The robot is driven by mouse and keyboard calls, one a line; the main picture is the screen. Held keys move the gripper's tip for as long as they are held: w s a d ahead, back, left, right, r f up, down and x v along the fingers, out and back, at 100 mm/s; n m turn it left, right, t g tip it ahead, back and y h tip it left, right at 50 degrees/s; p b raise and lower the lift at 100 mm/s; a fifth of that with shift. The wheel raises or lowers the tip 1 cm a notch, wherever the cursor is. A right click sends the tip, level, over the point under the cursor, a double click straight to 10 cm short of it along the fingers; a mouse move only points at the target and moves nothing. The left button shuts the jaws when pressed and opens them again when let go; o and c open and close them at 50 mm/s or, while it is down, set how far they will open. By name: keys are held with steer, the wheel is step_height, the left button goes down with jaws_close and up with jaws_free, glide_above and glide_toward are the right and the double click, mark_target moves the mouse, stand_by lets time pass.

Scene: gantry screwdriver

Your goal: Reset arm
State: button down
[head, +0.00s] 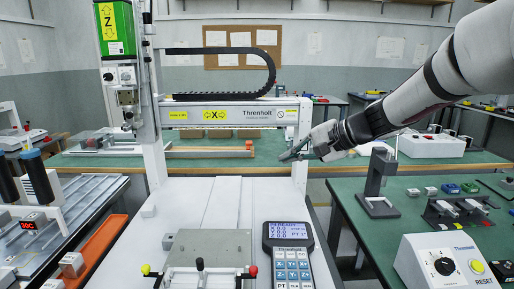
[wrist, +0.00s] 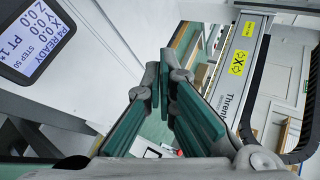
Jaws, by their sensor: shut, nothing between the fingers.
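My arm reaches in from the upper right in the head view. My gripper (head: 284,157) is in front of the right end of the gantry's X beam (head: 232,114), above the white machine bed, with nothing held. In the wrist view my gripper (wrist: 164,52) has its green-padded fingers together at the tips. The gantry's Z column (head: 115,45) with the screwdriver head stands at the left end of the beam. The teach pendant (head: 289,255) lies at the front of the bed; its screen also shows in the wrist view (wrist: 45,38) and reads ready, with zeros.
A control box with a RESET label (head: 445,262) stands on the green table at the right, near a small press stand (head: 378,185). A fixture plate (head: 208,248) sits on the bed. The bed's middle is clear. Benches stand behind.

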steer(key=s+a+n+g+h, duration=0.1)
steer(key=s+n+g+h, duration=0.3)
steer(key=s, duration=2)
steer(key=s+d+f+n+g+h, duration=0.1)
steer(key=s+d+f+h, duration=0.15)
steer(key=s, duration=0.45)
steer(key=s+d+f+n+h, duration=0.15)
steer(key=s+d, duration=0.25)
steer(key=s, duration=0.4)
steer(key=s+d+f+n+g+h, duration=0.1)
steer(key=s+d+f, duration=0.25)
steer(key=s, duration=0.35)
step_height(320, 180, up, 27)
steer(key=t+p, duration=0.3)
steer(key=p, duration=2.1)
steer(key=shift+d+f+t+h, duration=0.2)
steer(key=shift+d+t+h, duration=0.1)
steer(key=shift+d, duration=0.05)
steer(key=shift+m, duration=0.25)
